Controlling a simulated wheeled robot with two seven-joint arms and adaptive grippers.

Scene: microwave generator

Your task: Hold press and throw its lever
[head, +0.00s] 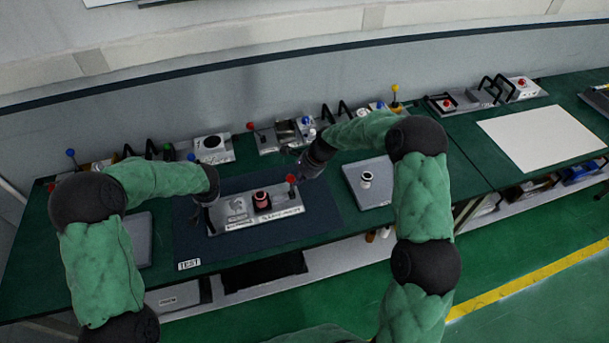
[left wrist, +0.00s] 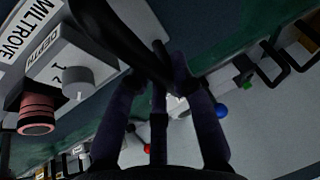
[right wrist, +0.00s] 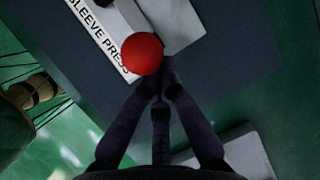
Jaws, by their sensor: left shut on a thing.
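The grey press (head: 238,211) stands on a dark mat, with a reddish sleeve (head: 262,200) in its middle and a red-balled lever (head: 291,179) at its right end. The right wrist view shows its "SLEEVE PRESS" label and the red ball (right wrist: 142,54). My left gripper (head: 205,203) is at the press's left end, shut on a black handle (left wrist: 120,40). My right gripper (right wrist: 160,88) has its fingertips drawn together close beside the red ball. I cannot tell whether they touch the lever, as the ball covers part of the tips.
Grey plates lie on both sides of the dark mat (head: 330,215); the right one (head: 362,185) carries a small white part (head: 366,179). Several devices with coloured knobs line the back of the green bench. A white sheet (head: 540,137) lies at the right.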

